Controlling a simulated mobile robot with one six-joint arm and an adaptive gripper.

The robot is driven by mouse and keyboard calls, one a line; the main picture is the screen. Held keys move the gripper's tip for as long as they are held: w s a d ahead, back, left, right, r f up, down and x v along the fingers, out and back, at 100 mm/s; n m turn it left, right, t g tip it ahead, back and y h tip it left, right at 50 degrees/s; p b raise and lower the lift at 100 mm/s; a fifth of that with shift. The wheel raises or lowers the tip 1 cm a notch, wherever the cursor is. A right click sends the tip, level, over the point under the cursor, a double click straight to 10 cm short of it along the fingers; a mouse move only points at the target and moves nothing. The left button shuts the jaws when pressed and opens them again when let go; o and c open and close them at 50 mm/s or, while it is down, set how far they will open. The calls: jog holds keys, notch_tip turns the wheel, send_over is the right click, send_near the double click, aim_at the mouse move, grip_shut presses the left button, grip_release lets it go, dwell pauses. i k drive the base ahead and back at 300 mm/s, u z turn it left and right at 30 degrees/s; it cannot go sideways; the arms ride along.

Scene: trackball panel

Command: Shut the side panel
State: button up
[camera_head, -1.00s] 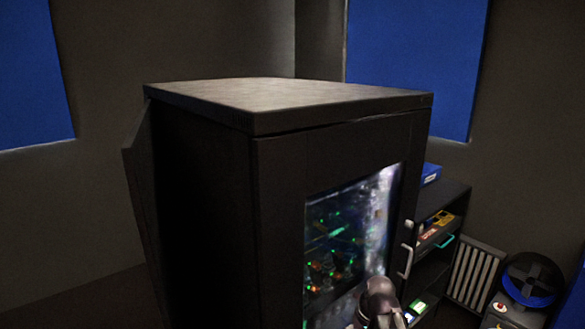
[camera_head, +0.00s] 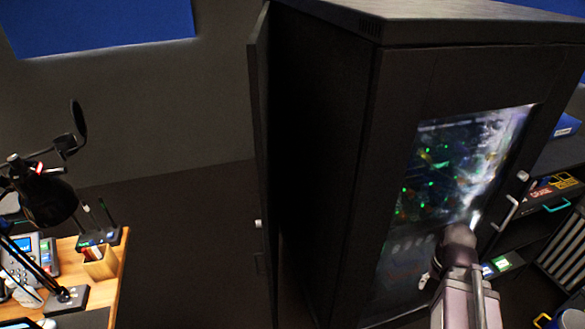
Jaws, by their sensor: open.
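The side panel (camera_head: 260,130) is a tall, thin dark sheet at the left of the black server cabinet (camera_head: 330,140). It stands swung out from the cabinet, with a dark gap between them, and I see it nearly edge-on. A small pale latch (camera_head: 258,224) shows low on its edge. The cabinet's front door has a glass window with green lights behind it and is closed. Part of my arm rises at the lower right in front of this door. My gripper cannot be made out in the view.
A wooden desk (camera_head: 112,285) with a lamp (camera_head: 45,198), phone (camera_head: 35,262) and small devices stands at the lower left. Dark floor lies free between desk and panel. A shelf (camera_head: 560,160) with boxes stands right of the cabinet.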

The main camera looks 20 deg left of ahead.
aim_at(258, 44)
jog(key=z, duration=0.2)
jog(key=k, duration=0.6)
jog(key=u, duration=2.2)
jog(key=i, duration=0.95)
jog(key=u, duration=0.1)
